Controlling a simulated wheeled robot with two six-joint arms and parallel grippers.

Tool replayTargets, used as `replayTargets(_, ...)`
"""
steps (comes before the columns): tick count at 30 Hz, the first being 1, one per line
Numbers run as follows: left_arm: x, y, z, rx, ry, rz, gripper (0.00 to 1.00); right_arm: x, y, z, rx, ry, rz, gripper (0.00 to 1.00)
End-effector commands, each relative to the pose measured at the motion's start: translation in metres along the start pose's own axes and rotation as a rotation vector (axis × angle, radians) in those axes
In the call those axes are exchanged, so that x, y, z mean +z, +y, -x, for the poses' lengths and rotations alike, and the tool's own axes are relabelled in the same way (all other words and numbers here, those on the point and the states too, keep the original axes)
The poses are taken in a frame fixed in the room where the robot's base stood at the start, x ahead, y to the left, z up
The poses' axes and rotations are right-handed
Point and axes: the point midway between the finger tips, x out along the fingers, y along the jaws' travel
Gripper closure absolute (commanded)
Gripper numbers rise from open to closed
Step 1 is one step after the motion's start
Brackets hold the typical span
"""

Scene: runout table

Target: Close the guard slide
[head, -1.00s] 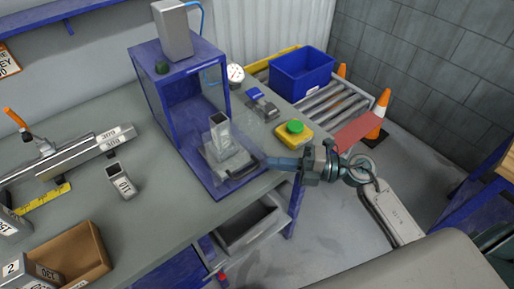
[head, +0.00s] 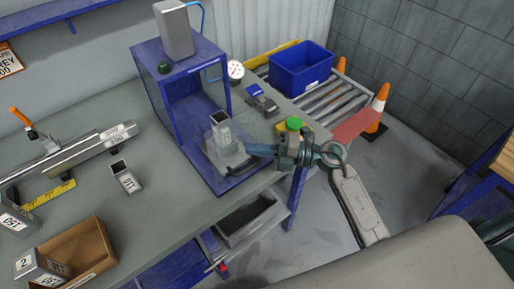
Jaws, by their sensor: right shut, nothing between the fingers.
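A blue box-shaped guard frame (head: 210,182) stands on the grey table with its front open. In its opening sits a clear, see-through guard part with a dark handle (head: 243,166) low at the front. A square metal tube (head: 222,135) stands upright on a light fixture behind the handle. My right gripper (head: 250,150) comes in from the right, its fingers shut and empty, tips just above and beside the handle. I cannot tell whether they touch it. The guard's clear edges are hard to make out. My left gripper is not in view.
A yellow box with a green button (head: 293,124) is partly hidden behind my right gripper. A blue bin (head: 301,66) sits on the roller conveyor (head: 335,100). A gauge (head: 235,70) stands beside the frame. A cardboard box (head: 90,249) and a steel rail (head: 75,155) lie left.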

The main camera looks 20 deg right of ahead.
Motion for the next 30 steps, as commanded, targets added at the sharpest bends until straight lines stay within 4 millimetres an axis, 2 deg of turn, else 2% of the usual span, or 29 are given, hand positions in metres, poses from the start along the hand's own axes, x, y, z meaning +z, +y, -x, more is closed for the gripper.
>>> replayTargets(5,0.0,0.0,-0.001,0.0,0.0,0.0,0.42,0.005,0.001,-0.005,0.001,0.0,0.001,1.0)
replayTargets(11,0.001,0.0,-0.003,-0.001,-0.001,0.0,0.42,0.021,0.001,-0.021,0.003,-0.001,0.002,1.0)
replayTargets(30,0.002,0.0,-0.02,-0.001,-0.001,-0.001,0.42,0.102,0.0,-0.102,0.002,0.0,0.0,1.0)
